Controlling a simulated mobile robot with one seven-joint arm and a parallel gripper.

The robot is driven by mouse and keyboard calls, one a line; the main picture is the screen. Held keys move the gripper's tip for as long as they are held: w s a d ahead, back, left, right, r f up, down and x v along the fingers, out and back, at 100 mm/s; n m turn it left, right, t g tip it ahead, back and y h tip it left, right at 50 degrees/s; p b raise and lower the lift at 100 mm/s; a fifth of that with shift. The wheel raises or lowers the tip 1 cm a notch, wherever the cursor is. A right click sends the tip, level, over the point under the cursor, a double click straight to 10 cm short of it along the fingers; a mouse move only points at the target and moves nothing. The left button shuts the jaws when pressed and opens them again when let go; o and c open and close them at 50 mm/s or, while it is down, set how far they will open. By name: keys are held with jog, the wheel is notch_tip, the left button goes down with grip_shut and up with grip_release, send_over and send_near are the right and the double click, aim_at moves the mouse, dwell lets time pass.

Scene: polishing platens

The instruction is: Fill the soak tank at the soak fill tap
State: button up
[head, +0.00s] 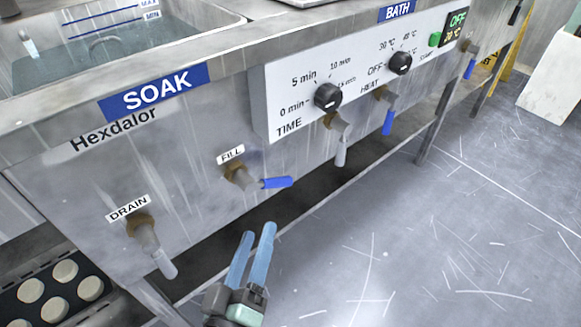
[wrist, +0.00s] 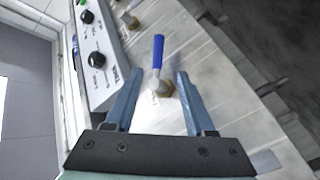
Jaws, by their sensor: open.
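The soak tank (head: 212,31) is the steel basin at the upper left, with water (head: 125,54) in it. Its inner wall has blue level lines, and the water surface looks lower than them. The fill tap (head: 238,176) is on the front panel under the FILL label, with its blue lever (head: 277,183) pointing right, about level. My gripper (head: 256,236) is open and empty, below the fill tap in the head view. In the wrist view, the blue lever (wrist: 158,50) lies ahead, between the lines of my two fingers (wrist: 157,75); whether they touch it is unclear.
The drain tap (head: 143,232), with a grey lever pointing down, is left of the fill tap. A control panel (head: 285,105) with dials stands to the right, with more taps below it. A tray of pale discs (head: 47,297) is lower left.

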aim_at(277, 182)
jog(key=b+x, duration=0.1)
jog(key=x, duration=1.1)
jog(key=shift+w+d, duration=0.25)
jog(key=shift+w, duration=0.1)
grip_shut()
dwell(1.0)
